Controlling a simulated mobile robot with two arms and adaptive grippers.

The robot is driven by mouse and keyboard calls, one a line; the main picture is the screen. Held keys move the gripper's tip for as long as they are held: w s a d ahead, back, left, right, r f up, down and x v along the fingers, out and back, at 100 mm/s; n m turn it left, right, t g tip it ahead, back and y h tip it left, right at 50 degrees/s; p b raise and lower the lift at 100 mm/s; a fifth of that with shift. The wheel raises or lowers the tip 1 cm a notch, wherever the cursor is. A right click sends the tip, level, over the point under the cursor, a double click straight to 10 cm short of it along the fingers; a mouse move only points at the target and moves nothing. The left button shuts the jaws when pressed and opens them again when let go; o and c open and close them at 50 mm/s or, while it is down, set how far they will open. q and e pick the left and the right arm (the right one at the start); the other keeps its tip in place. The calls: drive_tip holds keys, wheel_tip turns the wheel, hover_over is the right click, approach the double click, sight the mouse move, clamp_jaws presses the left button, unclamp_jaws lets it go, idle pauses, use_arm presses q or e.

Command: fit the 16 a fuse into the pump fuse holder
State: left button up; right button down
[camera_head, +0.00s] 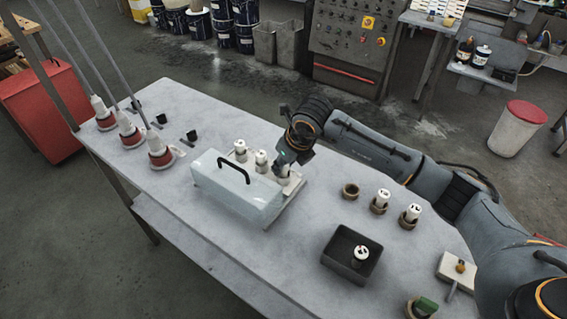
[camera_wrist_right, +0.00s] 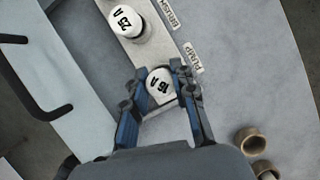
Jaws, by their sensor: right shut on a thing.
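The white 16 A fuse (camera_wrist_right: 160,84) is between the fingers of my right gripper (camera_wrist_right: 160,75) in the wrist view. In the head view my right gripper (camera_head: 285,158) is low over the near end of the pale fuse-holder strip (camera_head: 291,192). The PUMP label (camera_wrist_right: 192,56) is right beside the fuse, so it is at the pump holder. Whether it is fully seated cannot be told; its lower part is hidden. A 25 A fuse (camera_wrist_right: 127,20) stands in the neighbouring holder, and another fuse (camera_head: 240,147) stands farther along. My left gripper is not in view.
A pale cover with a black handle (camera_head: 232,190) is beside the strip. A black tray (camera_head: 331,259) holds one fuse (camera_head: 361,254). Two fuses stand in brown rings to the right, next to an empty ring (camera_head: 350,190). Several red-and-white fittings (camera_head: 160,150) are at the left.

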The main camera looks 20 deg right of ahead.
drive_tip(key=shift+f+b, duration=0.3)
drive_tip(key=shift+f, duration=0.15)
drive_tip(key=c, duration=1)
unclamp_jaws()
drive_tip(key=v, duration=1.2)
drive_tip(key=shift+f, duration=0.1)
